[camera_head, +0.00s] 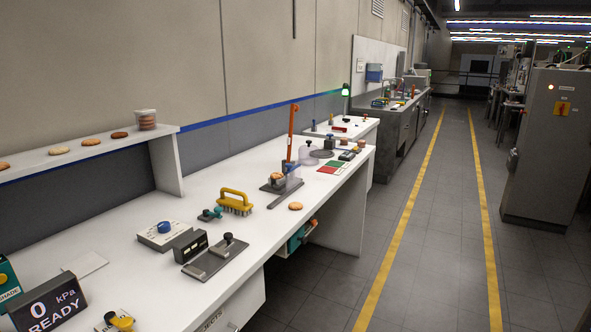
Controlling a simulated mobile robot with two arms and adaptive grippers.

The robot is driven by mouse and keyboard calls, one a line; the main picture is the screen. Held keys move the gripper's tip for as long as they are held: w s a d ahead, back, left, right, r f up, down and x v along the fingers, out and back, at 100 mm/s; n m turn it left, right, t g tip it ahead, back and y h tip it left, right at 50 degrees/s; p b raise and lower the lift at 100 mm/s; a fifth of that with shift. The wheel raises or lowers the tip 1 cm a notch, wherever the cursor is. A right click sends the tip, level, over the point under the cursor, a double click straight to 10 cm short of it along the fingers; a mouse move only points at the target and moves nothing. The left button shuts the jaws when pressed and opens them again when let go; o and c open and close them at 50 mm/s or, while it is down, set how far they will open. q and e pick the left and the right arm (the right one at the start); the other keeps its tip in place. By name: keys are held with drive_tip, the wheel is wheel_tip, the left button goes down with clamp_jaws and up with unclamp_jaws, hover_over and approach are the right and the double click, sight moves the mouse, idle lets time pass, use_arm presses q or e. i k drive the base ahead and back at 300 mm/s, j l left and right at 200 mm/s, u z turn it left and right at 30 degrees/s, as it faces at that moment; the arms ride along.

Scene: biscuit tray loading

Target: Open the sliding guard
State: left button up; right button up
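A press-like stand with an upright orange lever (292,135) stands on the white bench near the middle of the view. A biscuit (277,177) sits at its dark base. A clear, bluish panel (294,181), which looks like the sliding guard, stands at the right of the biscuit above a dark rail (282,194). The panel is small here, and I cannot tell for sure how far along the rail it stands. Neither of my grippers is in view.
On the white bench (130,215) are a yellow-handled brush (235,202), a loose biscuit (295,206), a dark fixture with a black knob (212,258), a box with a blue button (165,233) and a "0 kPa READY" display (50,303). The aisle floor at right is clear.

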sight(288, 165)
drive_tip(key=i+l, duration=0.35)
drive_tip(key=i+l+u, duration=0.15)
drive_tip(key=i+l, duration=0.25)
drive_tip(key=l, duration=0.2)
